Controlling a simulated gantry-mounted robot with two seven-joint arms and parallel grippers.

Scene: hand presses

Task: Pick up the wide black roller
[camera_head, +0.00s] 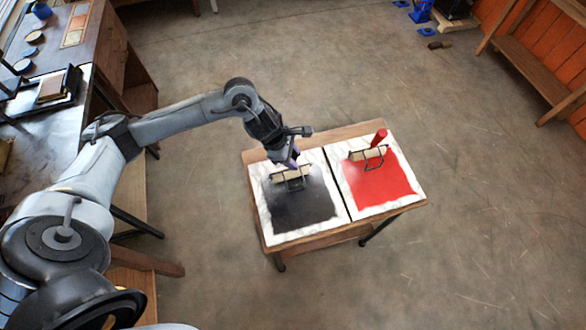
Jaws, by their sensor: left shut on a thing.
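The wide black roller (291,176) is at the top of the black-inked slab (300,208), on the left half of a small wooden table. It shows a pale roller body and a dark wire frame. My left gripper (292,161) comes down over it from above and is shut on it; its fingers hide the roller's handle. I cannot tell whether the roller touches the slab. My right gripper is not in view.
A second roller with a red handle (379,138) rests on the red-inked slab (380,185) to the right. A workbench (60,130) with tins and papers stands at the left. A wooden shelf (535,75) is at the upper right. The floor around the table is mostly clear.

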